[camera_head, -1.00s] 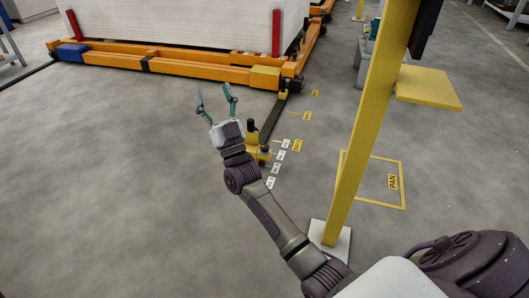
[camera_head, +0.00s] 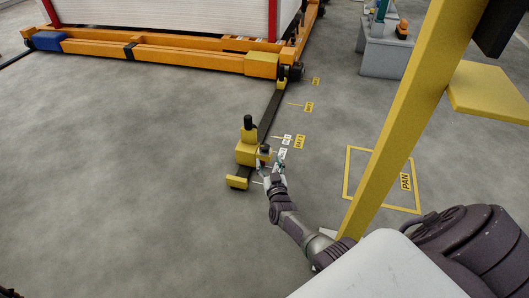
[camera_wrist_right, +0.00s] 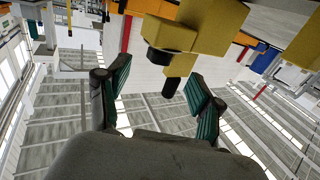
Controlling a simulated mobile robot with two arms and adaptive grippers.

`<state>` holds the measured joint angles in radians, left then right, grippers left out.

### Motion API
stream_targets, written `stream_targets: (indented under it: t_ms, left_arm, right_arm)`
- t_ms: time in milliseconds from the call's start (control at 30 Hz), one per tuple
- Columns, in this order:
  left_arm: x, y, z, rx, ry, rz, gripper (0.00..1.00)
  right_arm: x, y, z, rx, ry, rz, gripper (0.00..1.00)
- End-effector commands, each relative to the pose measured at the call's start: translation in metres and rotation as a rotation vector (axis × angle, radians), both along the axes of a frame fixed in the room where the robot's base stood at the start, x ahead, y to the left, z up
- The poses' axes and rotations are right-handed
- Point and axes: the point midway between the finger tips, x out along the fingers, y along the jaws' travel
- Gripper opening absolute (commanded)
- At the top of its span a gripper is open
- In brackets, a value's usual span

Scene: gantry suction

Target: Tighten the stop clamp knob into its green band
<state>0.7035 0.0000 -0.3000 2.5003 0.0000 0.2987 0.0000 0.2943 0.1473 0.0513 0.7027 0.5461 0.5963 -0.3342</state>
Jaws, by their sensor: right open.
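The yellow stop clamp (camera_head: 245,153) sits on a dark floor rail (camera_head: 270,112). A black upright handle (camera_head: 248,122) rises from it, and a smaller dark knob (camera_head: 265,149) is on its right side. I cannot tell which is the clamp knob, and no green band can be made out. My right gripper (camera_head: 272,166) is low, just right of the clamp. In the right wrist view its green-padded fingers (camera_wrist_right: 158,72) are apart. The yellow clamp (camera_wrist_right: 212,28) and a dark cylinder (camera_wrist_right: 172,86) show beyond and between them; contact is unclear. My left gripper is not seen.
A yellow end block (camera_head: 237,183) stands at the rail's near end. A yellow post (camera_head: 405,115) rises to the right, beside a yellow floor outline (camera_head: 348,175). An orange frame (camera_head: 165,56) crosses the back. The left floor is clear.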

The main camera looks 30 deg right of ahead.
Motion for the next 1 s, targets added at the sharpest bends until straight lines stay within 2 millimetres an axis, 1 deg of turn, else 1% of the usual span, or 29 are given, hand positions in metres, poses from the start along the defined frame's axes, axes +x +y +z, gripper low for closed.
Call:
stream_targets:
  t_ms: [33, 200, 333, 500, 833, 867, 1000]
  left_arm:
    - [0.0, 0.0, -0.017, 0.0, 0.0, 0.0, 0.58]
    - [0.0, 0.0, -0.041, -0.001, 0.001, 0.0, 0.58]
    - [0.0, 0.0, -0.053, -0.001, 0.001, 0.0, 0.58]
    - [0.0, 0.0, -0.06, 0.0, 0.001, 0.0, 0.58]
    - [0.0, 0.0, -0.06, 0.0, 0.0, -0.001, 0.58]
    - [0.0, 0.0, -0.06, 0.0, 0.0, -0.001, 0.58]
    - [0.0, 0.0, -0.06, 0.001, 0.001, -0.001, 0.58]
  right_arm:
    - [0.012, -0.005, -0.007, -0.001, -0.003, 0.0, 0.66]
    - [0.043, -0.018, -0.006, -0.002, -0.002, 0.0, 0.66]
    - [0.06, -0.025, -0.005, -0.002, -0.001, 0.0, 0.66]
    - [0.071, -0.029, -0.002, 0.0, 0.0, 0.001, 0.66]
    - [0.073, -0.03, 0.0, -0.001, 0.0, 0.001, 0.66]
    - [0.073, -0.03, 0.0, -0.001, 0.0, 0.001, 0.62]
    - [0.073, -0.03, 0.0, -0.001, 0.0, 0.001, 0.39]
